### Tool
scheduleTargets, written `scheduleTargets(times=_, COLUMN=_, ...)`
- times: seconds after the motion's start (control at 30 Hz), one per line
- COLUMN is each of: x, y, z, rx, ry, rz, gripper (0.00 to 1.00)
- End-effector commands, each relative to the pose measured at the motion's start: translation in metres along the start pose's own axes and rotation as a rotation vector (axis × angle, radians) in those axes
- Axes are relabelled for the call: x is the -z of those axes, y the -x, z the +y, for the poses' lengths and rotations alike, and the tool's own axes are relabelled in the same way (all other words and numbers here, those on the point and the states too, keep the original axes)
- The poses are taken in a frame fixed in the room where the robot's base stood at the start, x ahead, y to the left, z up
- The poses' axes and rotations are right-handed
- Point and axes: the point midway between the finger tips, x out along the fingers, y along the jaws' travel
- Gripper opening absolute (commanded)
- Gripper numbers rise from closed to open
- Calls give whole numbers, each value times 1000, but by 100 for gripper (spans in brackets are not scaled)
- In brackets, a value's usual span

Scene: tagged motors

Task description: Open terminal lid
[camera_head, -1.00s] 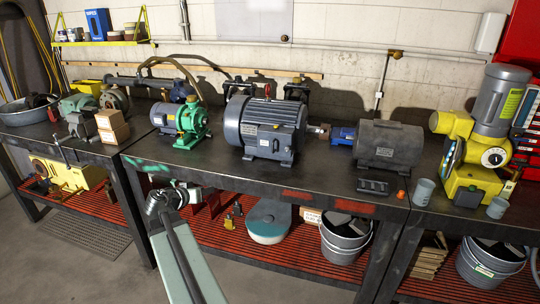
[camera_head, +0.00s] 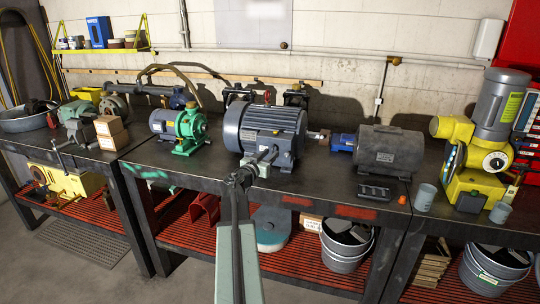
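A large blue-grey motor (camera_head: 285,122) stands on the middle of the dark workbench. A plate or cover on its near side shows only in part, so I cannot tell whether this is the terminal lid or whether it is open. My gripper (camera_head: 266,157) is raised in front of the motor's lower near side and overlaps it in the picture. I cannot tell whether it touches the motor. The fingers are small and dark against the motor, and their opening is unclear.
A green pump with a grey motor (camera_head: 182,128) stands left of the large motor. A dark grey motor (camera_head: 388,150) with a blue coupling is to the right, then a yellow machine (camera_head: 474,150). Grey cups (camera_head: 425,197) stand near the bench's front edge, and buckets (camera_head: 346,243) below.

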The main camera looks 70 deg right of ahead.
Motion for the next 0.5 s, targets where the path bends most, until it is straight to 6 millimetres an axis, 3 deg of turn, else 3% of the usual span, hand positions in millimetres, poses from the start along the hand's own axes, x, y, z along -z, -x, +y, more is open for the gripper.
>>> scheduleTargets(times=0.1, x=0, y=-11, z=-1, rx=1, ry=0, rz=0, gripper=31)
scheduleTargets(times=0.3, x=0, y=-10, z=-1, rx=2, ry=0, rz=0, gripper=31)
scheduleTargets(times=0.4, x=0, y=-10, z=-1, rx=2, ry=0, rz=0, gripper=3)
scheduleTargets(times=0.5, x=0, y=-10, z=-1, rx=2, ry=0, rz=0, gripper=0)
